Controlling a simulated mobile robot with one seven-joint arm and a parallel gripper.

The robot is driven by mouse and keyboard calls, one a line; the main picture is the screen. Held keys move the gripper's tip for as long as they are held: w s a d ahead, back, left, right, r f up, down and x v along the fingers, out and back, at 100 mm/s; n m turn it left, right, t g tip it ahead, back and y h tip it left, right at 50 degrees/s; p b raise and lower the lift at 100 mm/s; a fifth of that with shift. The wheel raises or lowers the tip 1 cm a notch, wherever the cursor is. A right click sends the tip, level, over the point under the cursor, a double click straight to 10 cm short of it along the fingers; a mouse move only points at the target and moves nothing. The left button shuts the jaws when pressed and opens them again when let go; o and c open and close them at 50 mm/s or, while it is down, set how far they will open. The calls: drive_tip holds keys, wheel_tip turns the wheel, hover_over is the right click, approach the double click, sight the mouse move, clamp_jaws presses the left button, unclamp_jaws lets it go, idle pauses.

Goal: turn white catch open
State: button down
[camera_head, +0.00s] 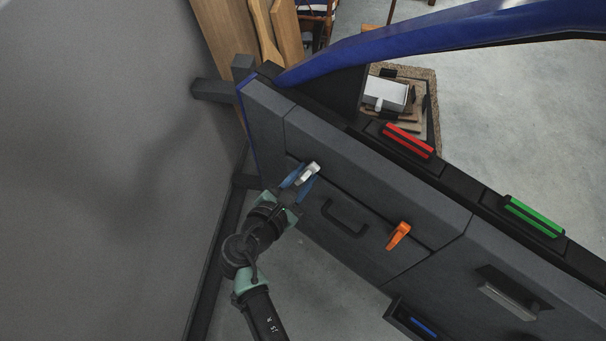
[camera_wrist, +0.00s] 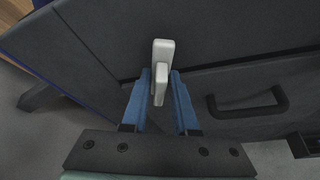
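The white catch (camera_head: 311,171) is on the grey door panel (camera_head: 375,180), near its left end. In the wrist view the white catch (camera_wrist: 161,60) stands upright, with its lower part between my two blue fingers. My gripper (camera_head: 300,181) is at the catch, one finger on each side. In the wrist view my gripper (camera_wrist: 160,82) is open around the catch, with narrow gaps; firm contact is not clear. The catch's upper end reaches past the fingertips. Part of its base is hidden.
A black pull handle (camera_head: 345,218) is right of the catch, with an orange lever (camera_head: 398,235) beyond it. Red (camera_head: 408,140) and green (camera_head: 534,216) pieces are along the door's top. A blue frame bar (camera_head: 430,42) arches above. A grey wall (camera_head: 90,150) is on the left.

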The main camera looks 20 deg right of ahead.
idle(0.4)
drive_tip(key=m+b, duration=0.1)
drive_tip(key=m+t+b, duration=0.1)
drive_tip(key=shift+s+f+m+t+b, duration=0.1)
drive_tip(key=shift+f+m+t+b, duration=0.2)
drive_tip(key=shift+f+m, duration=0.1)
drive_tip(key=m+t+b, duration=0.2)
drive_tip(key=m+b, duration=0.1)
drive_tip(key=b, duration=0.3)
drive_tip(key=shift+f, duration=0.2)
drive_tip(key=m+t+b, duration=0.1)
drive_tip(key=m+b, duration=0.2)
drive_tip(key=b, duration=0.2)
drive_tip(key=m+b, duration=0.1)
drive_tip(key=b, duration=0.2)
drive_tip(key=shift+r+t, duration=0.2)
drive_tip(key=shift+t, duration=0.1)
drive_tip(key=shift+r+m+h+b, duration=0.1)
drive_tip(key=shift+m+h+b, duration=0.2)
drive_tip(key=shift+b, duration=0.05)
drive_tip(key=shift+r, duration=0.1)
drive_tip(key=c, duration=0.9)
unclamp_jaws()
